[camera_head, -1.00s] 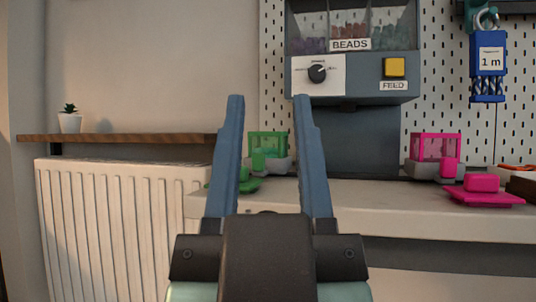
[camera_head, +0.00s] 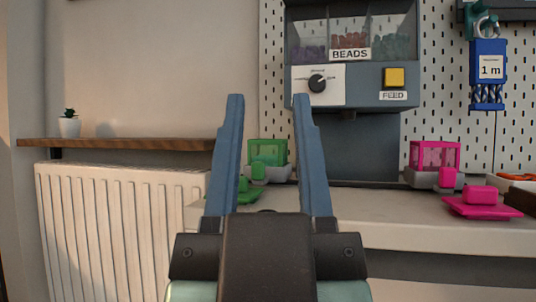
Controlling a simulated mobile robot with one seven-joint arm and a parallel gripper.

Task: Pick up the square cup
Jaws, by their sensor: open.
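I cannot tell for sure which thing is the square cup. A translucent green square box (camera_head: 270,151) stands on the worktop behind my gripper's jaws, with a green block (camera_head: 259,171) at its front. A green flat piece with a raised knob (camera_head: 249,191) lies nearer, partly hidden by my left finger. A translucent pink square box (camera_head: 435,155) stands further right, with a pink block (camera_head: 446,177) at its front. A pink flat piece with a raised block (camera_head: 483,203) lies near the worktop's front edge. My gripper (camera_head: 268,98) is open and empty, fingers pointing up in the picture.
A grey bead dispenser (camera_head: 360,150) with a yellow button (camera_head: 394,77) stands at the back of the worktop (camera_head: 400,222). A blue padlock-like tag (camera_head: 488,65) hangs upper right. A wooden shelf (camera_head: 130,143) with a plant (camera_head: 69,124) and a radiator (camera_head: 120,220) are left.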

